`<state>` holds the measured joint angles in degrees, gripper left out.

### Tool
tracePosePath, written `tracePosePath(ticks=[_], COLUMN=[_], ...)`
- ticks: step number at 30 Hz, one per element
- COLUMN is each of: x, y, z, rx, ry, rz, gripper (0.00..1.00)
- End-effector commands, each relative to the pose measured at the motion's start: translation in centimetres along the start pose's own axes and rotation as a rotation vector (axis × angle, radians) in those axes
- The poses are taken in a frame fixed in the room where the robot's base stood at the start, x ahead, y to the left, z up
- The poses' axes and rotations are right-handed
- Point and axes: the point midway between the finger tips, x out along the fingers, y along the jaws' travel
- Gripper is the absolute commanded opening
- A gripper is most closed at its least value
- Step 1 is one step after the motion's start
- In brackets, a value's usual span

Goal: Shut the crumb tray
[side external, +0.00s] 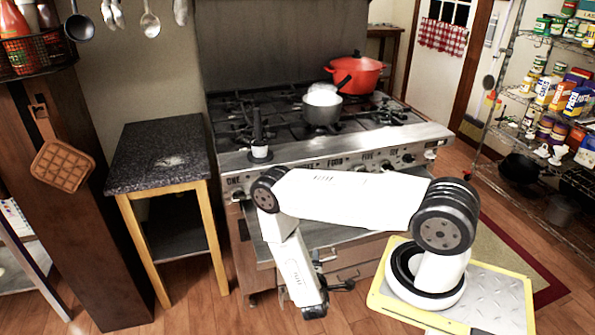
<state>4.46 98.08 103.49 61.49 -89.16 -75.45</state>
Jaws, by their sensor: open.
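The range (240,165) stands against the back wall, with its row of knobs along the front. A flat metal piece that looks like the crumb tray (345,238) juts out below the knob panel. My white arm crosses in front of it and hides much of it. My gripper (336,272) is down at the front of the range, just below the tray's front edge. It is open, and nothing shows between its fingers. I cannot tell whether it touches the tray.
A steaming grey pot (322,106) and a red lidded pot (356,74) sit on the burners. A small dark-topped table (160,150) stands to the left. Shelves of groceries (560,90) are at the right. Wood floor (190,312) is clear at front left.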

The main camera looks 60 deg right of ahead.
Motion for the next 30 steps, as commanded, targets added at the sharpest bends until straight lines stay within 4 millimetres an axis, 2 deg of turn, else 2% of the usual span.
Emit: tracePosePath(ticks=[7,8,12,13,30], x=[0.04,0.04,0.03,0.03,0.02], y=[0.00,0.00,0.00,0.00,0.00], z=[0.00,0.00,0.01,0.01,0.02], rx=[0.000,0.000,0.000,0.000,0.000], ry=[0.000,0.000,0.000,0.000,-0.001], rz=[0.000,0.000,0.000,0.000,0.000], gripper=[0.55,0.49,0.05,0.00,0.00])
